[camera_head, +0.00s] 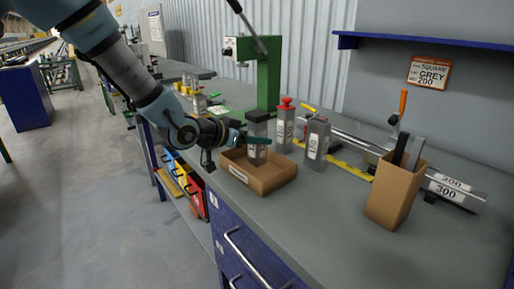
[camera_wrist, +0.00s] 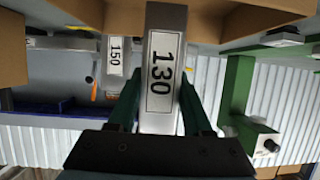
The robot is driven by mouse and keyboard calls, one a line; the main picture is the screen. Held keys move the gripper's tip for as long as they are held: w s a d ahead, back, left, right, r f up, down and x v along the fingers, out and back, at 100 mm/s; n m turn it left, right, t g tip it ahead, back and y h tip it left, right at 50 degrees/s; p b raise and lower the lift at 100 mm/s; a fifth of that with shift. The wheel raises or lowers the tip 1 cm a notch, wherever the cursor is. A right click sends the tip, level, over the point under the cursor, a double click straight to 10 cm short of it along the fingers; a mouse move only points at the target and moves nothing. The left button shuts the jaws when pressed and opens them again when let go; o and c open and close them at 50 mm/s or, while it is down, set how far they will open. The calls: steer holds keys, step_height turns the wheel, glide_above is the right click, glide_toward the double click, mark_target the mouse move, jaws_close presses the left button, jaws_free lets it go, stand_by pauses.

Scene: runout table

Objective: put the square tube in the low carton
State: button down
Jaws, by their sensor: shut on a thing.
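My gripper (camera_head: 256,138) is shut on an upright grey square tube (camera_head: 257,153) with a dark top. In the wrist view, the gripper's fingers (camera_wrist: 161,100) press both sides of this tube (camera_wrist: 164,25), whose label reads 130. The tube is over or inside the low carton (camera_head: 273,184), an open brown box near the table's front edge. Its lower end is within the carton's outline; I cannot tell whether it touches the floor. Another grey square tube (camera_head: 316,148) stands to the right of the carton, and a red-topped one (camera_head: 285,128) stands behind it.
A tall carton (camera_head: 393,194) holding dark strips stands to the right. Long tubes labelled 300 (camera_head: 451,190) lie behind it. A green press (camera_head: 268,80) stands at the back. A sign (camera_head: 428,74) reads SQUARE GREY 200. The front right table top is clear.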

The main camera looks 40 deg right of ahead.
steer(key=shift+f, duration=1.25)
steer(key=shift+f, duration=0.1)
steer(key=shift+f, duration=0.15)
steer(key=shift+c, duration=1.6)
jaws_free()
